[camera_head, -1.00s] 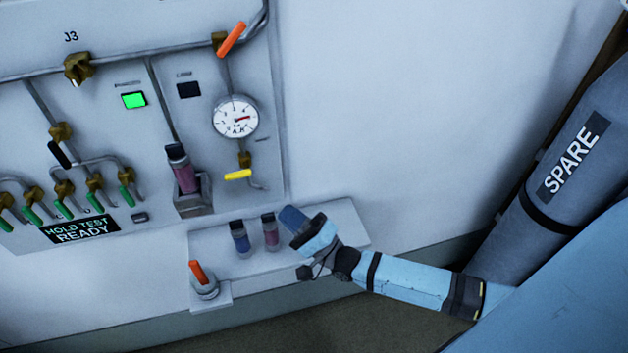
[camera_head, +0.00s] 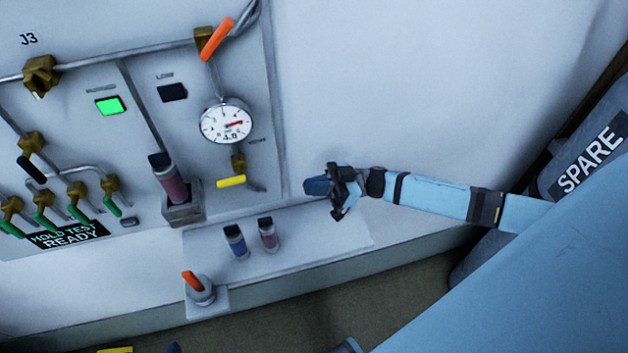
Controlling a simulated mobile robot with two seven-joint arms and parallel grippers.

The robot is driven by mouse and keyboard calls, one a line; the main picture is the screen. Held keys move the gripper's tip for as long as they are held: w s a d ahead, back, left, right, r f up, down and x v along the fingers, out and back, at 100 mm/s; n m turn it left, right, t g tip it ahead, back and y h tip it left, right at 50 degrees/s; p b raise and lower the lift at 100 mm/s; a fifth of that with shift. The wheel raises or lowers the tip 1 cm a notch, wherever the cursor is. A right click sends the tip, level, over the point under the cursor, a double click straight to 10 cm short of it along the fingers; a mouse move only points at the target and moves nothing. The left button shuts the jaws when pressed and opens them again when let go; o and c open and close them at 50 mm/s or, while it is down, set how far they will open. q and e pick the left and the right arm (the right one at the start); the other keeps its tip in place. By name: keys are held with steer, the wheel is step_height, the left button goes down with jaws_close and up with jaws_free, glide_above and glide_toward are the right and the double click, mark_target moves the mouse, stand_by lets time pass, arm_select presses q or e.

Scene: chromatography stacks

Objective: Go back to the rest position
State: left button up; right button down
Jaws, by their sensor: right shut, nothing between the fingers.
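My right arm (camera_head: 430,193) comes in from the right in the head view.
A blue vial (camera_head: 235,242) and a pink vial (camera_head: 268,233) stand on the shelf (camera_head: 335,235). A larger pink cartridge (camera_head: 170,183) sits in a panel holder. An orange-handled knob (camera_head: 198,287) is at the shelf's front left. A SPARE cylinder (camera_head: 590,155) stands at right.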

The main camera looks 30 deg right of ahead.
stand_by(0.4)
steer(key=s+a+f+m+t+h+p, duration=0.2)
steer(key=s+a+m+t+h+p, duration=0.3)
steer(key=m+t+h, duration=0.45)
arm_select(q)
steer(key=shift+s+a+f+p, duration=0.2)
steer(key=shift+s+a+p, duration=0.5)
steer(key=shift+a+p, duration=0.3)
arm_select(e)
steer(key=s+f+m+g+h, duration=0.2)
steer(key=s+f+g+h, duration=0.2)
steer(key=s+h, duration=0.3)
steer(key=shift+s+a+f, duration=0.3)
steer(key=shift+s+f, duration=0.5)
steer(key=shift+s, duration=0.4)
arm_select(q)
steer(key=shift+d, duration=0.1)
arm_select(e)
steer(key=shift+h, duration=0.25)
